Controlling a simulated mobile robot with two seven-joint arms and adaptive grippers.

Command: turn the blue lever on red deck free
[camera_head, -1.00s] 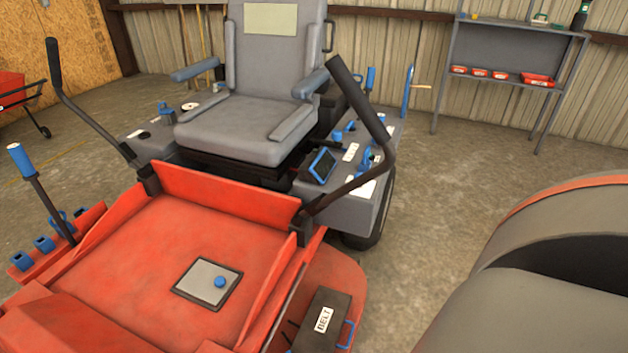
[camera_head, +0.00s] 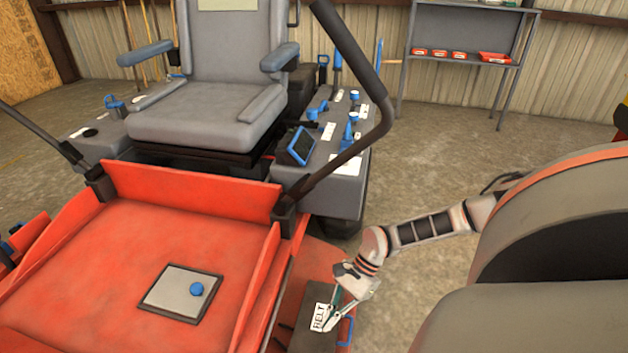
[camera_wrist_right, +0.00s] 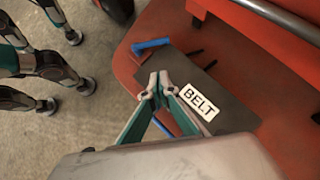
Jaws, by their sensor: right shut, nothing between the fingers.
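A blue lever (camera_wrist_right: 152,44) lies on the red deck (camera_wrist_right: 150,22) beside one end of the dark cover labelled BELT, at the upper left in the right wrist view. A second blue piece, a handle (camera_head: 346,331), stands at the cover's right side in the head view; my fingers partly hide it in the wrist view. My right gripper (camera_head: 328,325) is shut and empty over the dark cover (camera_wrist_right: 235,118), its tips apart from the blue lever in the wrist view. Contact with the cover cannot be told. My left gripper is not in view.
The red footplate (camera_head: 90,250) holds a grey panel with a blue knob (camera_head: 196,289). A black control bar (camera_head: 365,90) rises beside the seat (camera_head: 205,115). A grey shelf (camera_head: 460,55) stands at the back wall. Concrete floor right of the mower is open.

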